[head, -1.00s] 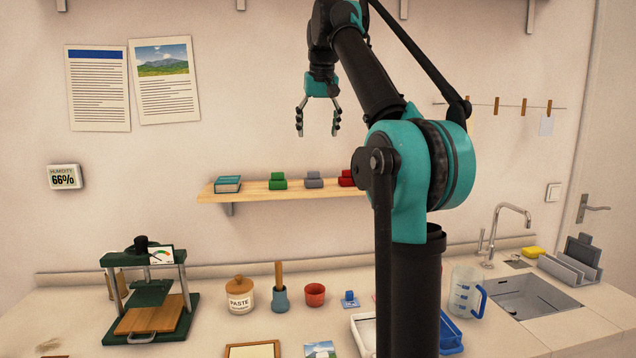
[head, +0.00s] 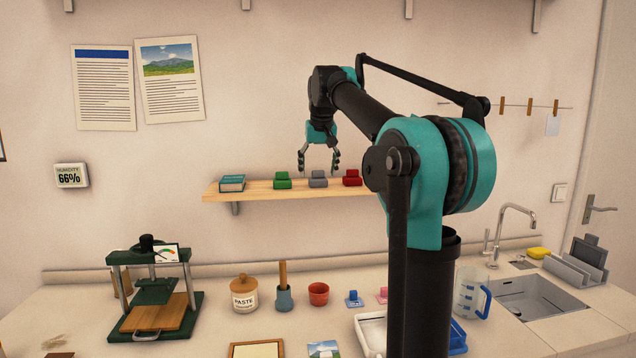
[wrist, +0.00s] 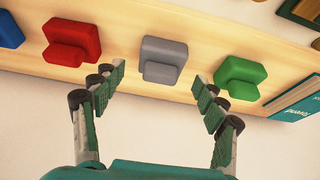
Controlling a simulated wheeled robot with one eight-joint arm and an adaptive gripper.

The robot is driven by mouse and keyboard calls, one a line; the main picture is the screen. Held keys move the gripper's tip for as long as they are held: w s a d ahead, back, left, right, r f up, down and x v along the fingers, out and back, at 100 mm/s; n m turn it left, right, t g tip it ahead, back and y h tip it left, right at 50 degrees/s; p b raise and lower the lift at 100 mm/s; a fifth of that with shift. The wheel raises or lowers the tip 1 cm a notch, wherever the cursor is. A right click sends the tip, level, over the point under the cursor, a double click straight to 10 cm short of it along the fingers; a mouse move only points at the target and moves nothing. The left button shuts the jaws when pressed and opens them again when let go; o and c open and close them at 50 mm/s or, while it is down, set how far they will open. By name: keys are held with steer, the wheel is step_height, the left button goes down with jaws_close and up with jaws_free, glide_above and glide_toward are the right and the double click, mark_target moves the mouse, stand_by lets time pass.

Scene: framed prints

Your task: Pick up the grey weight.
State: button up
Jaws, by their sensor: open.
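The grey weight (head: 318,178) sits on the wooden wall shelf, between the green weight (head: 282,180) and the red weight (head: 352,178). My gripper (head: 319,172) is open and empty, pointing down just above and in front of the grey weight in the head view. In the wrist view, the grey weight (wrist: 163,60) lies beyond the fingertips and about midway between the open fingers (wrist: 160,85). The red weight (wrist: 71,42) is to its left and the green weight (wrist: 241,76) to its right. No contact with the grey weight is visible.
The shelf (head: 255,192) also holds a teal book (head: 232,183) at its left end. A blue weight (wrist: 8,30) shows at the wrist view's left edge. Below, the counter holds a press (head: 152,290), a paste jar (head: 244,293) and a red cup (head: 318,293).

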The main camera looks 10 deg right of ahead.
steer(key=shift+w+f, duration=0.25)
steer(key=shift+f, duration=0.25)
steer(key=c, duration=1.6)
